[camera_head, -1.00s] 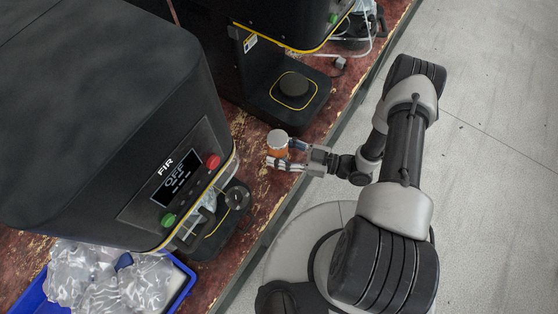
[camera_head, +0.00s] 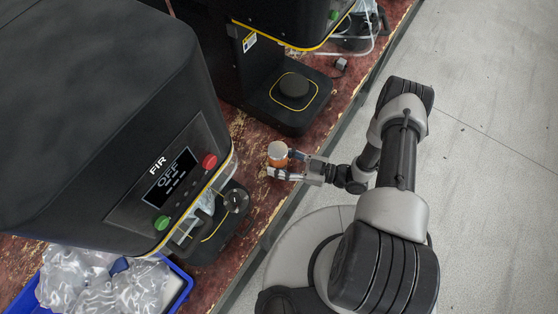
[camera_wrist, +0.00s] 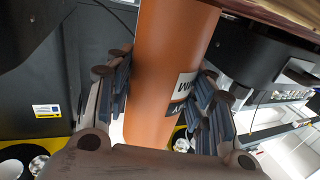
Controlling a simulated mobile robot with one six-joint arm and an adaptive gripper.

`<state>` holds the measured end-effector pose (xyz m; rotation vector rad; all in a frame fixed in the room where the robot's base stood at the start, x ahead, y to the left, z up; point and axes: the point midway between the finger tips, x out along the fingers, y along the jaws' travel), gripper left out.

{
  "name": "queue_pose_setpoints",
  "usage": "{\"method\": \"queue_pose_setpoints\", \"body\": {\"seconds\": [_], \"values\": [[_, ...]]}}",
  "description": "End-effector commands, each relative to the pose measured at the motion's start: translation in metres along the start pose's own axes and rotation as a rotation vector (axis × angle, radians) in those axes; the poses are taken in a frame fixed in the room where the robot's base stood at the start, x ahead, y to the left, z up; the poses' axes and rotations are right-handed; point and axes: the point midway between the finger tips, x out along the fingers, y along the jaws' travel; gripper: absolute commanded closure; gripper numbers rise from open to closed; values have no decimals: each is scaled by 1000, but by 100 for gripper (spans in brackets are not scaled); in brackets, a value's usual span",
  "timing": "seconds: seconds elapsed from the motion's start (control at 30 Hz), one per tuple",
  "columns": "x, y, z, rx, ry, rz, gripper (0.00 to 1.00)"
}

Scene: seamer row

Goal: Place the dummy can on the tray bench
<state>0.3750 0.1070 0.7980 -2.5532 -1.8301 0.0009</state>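The dummy can is an orange cylinder with a pale grey top (camera_head: 277,150) and a dark label with white letters. In the wrist view the orange can (camera_wrist: 168,70) stands between both finger pads, which press on its sides. My gripper (camera_head: 286,165) is shut on the can above the worn red bench (camera_head: 250,135), between the two black machines. The can looks roughly upright. Whether its base touches the bench cannot be told. No bench clearly marked as the tray bench can be made out.
A black seamer (camera_head: 110,120) with an "OFF" display stands at left. Another machine (camera_head: 285,110) with a round plate stands behind. A blue crate (camera_head: 180,280) of clear plastic bags is at lower left. Grey floor (camera_head: 490,150) is open at right.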

Motion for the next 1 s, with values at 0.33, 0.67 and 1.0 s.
{"method": "queue_pose_setpoints", "body": {"seconds": [0.33,0.67,1.0], "values": [[0,0,-1,0,0,0,32],[0,0,-1,0,0,0,32],[-42,2,-4,-1,1,9,32]]}}
